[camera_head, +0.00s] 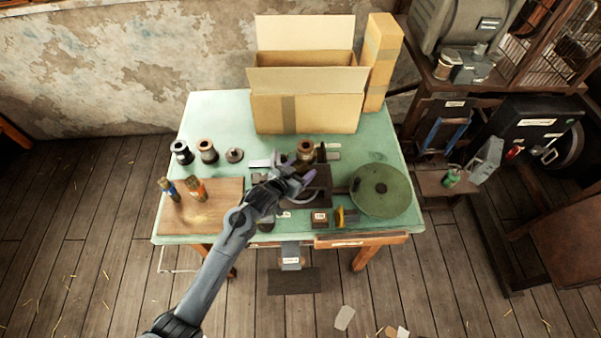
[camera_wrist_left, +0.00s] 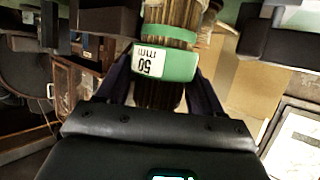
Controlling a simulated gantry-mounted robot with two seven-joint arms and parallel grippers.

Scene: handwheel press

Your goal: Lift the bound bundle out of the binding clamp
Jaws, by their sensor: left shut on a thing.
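My left gripper (camera_head: 300,178) is over the dark binding clamp (camera_head: 318,198) at the middle of the green table. In the left wrist view, the bundle (camera_wrist_left: 166,62) shows brown sticks with green bands and a white label reading "50 mm". It stands between the two dark fingers, and the gripper is shut on it. Dark blocks flank the bundle near the top of that view; I cannot tell how far it sits inside the clamp. In the head view my gripper hides the bundle. My right gripper is not in view.
A green handwheel (camera_head: 381,190) lies at the clamp's right. A wooden board (camera_head: 212,215) at the left holds two banded bundles (camera_head: 196,189). Several spools (camera_head: 207,151) stand behind it. An open cardboard box (camera_head: 307,113) stands at the back. Small blocks (camera_head: 320,219) line the front.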

